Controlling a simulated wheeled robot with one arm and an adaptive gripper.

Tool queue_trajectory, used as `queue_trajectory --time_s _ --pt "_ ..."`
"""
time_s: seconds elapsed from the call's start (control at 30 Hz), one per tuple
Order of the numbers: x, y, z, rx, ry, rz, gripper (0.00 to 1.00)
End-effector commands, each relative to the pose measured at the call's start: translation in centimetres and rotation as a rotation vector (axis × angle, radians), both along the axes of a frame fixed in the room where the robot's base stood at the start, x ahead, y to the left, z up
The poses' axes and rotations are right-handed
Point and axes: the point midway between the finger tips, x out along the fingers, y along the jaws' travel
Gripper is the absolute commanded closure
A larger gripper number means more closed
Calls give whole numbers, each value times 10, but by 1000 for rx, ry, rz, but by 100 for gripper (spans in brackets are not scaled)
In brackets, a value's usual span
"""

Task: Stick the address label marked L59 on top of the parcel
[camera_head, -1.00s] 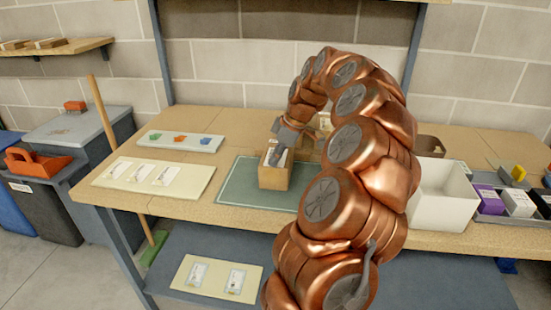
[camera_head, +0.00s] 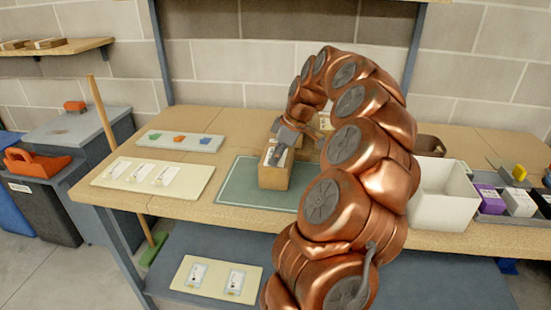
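The parcel, a small brown cardboard box (camera_head: 274,179), stands on the green mat (camera_head: 235,188) on the bench. A white label (camera_head: 268,156) shows on its top. My gripper (camera_head: 278,158) is at the parcel's top, close to or touching the label. Its fingers are small and dark here, and I cannot tell whether they are open or shut. A cream board (camera_head: 199,188) on the bench at left bears three white labels. A second cream board (camera_head: 214,293) on the lower shelf bears two labels (camera_head: 236,280). The print is too small to read, so I cannot tell which is L59.
A white board (camera_head: 152,140) with green, orange and blue pieces lies behind the label board. A white bin (camera_head: 440,200) and a grey tray (camera_head: 490,217) with boxes stand at right. My arm hides the bench's middle right.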

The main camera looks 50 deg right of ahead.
Motion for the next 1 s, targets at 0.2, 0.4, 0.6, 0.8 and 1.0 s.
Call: queue_trajectory --time_s 0.2,0.4,0.6,0.8,1.0 --pt "0 0 -1 1 3 1 90" --pt "0 0 -1 1 2 1 69" --pt "0 0 -1 0 1 0 65" --pt "0 0 0 1 1 0 50" --pt "0 0 0 0 0 0 47"
